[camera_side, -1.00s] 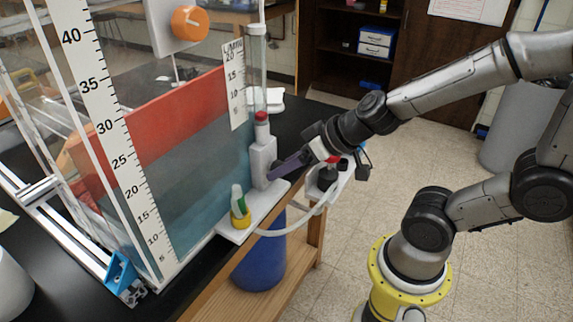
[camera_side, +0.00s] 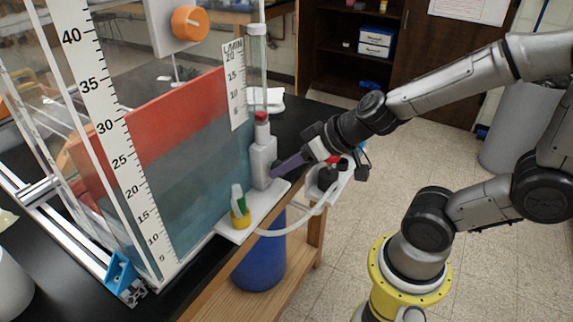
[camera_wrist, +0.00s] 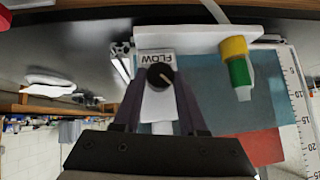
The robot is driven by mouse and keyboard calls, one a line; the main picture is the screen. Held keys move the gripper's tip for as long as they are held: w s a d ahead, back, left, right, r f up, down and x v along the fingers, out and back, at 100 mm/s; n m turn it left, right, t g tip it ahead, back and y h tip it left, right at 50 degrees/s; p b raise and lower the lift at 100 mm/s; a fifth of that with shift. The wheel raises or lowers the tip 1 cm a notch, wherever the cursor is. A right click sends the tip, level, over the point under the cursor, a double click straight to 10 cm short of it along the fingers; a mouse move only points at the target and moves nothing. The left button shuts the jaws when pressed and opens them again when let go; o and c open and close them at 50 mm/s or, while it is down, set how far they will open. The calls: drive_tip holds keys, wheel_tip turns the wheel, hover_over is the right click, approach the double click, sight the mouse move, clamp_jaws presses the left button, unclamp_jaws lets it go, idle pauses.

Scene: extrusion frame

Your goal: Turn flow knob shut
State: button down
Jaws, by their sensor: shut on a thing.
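The flow knob (camera_wrist: 160,76) is a small round black knob with a pale pointer line. It sits on a white valve block marked FLOW (camera_wrist: 154,58), upside down in the wrist view. In the side view the block (camera_side: 263,163) stands at the foot of a clear flow tube (camera_side: 257,75) with a red-topped float. My gripper (camera_wrist: 159,80) has its two dark fingers on either side of the knob, shut on it. In the side view my gripper (camera_side: 287,165) reaches the block from the right, and its fingers mostly hide the knob.
A yellow and green fitting (camera_side: 240,212) stands on the white shelf left of the block. A white hose (camera_side: 290,229) loops below. The tank (camera_side: 205,170) with its scale is close behind. Black and red parts (camera_side: 330,170) sit just beyond my gripper.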

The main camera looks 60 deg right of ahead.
drive_tip(key=shift+d+y, duration=0.15)
drive_tip(key=shift+y, duration=0.15)
drive_tip(key=m+t+y, duration=0.2)
drive_tip(key=m+y, duration=0.2)
drive_tip(key=f+m+t+y, duration=0.1)
drive_tip(key=m+t+y, duration=0.2)
drive_tip(key=m+y, duration=0.1)
drive_tip(key=f+m+t+y, duration=0.1)
drive_tip(key=m+t+y, duration=0.2)
drive_tip(key=m, duration=0.3)
drive_tip(key=shift+d+f+y, duration=0.1)
drive_tip(key=shift+d+y, duration=0.2)
drive_tip(key=shift+y, duration=0.5)
drive_tip(key=shift+m+t, duration=0.4)
idle(0.3)
drive_tip(key=shift+c, duration=2.2)
unclamp_jaws()
drive_tip(key=v, duration=0.7)
drive_tip(key=shift+s, duration=0.2)
